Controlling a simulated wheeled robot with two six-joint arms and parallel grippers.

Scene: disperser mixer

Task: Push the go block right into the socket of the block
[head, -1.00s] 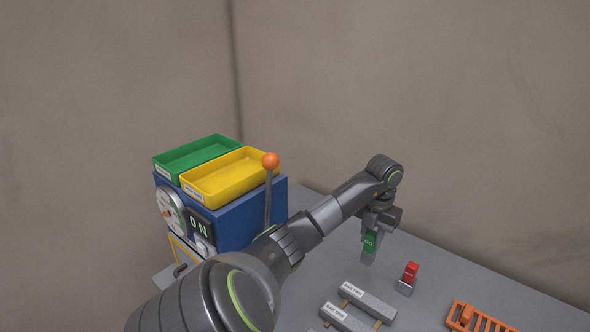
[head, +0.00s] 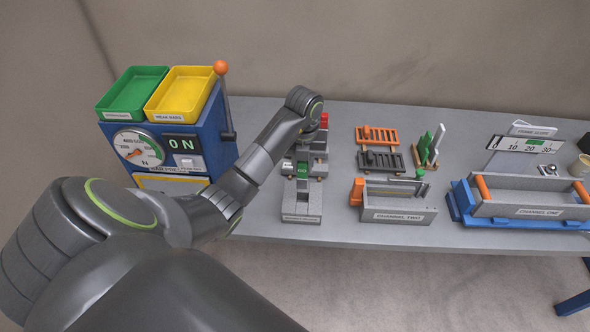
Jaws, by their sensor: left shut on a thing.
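The green go block (head: 302,169) is in my left gripper (head: 303,174), which points down at the left part of the bench. The gripper is shut on it. A grey block (head: 301,217) with a white label on its front face lies just in front of and below the gripper. My right gripper is not in view.
The blue machine (head: 205,145) with dial, lever and yellow tray (head: 180,93) stands left. Orange rack (head: 377,135), dark rack (head: 381,161), channel two (head: 398,215) and channel one (head: 530,210) stand to the right.

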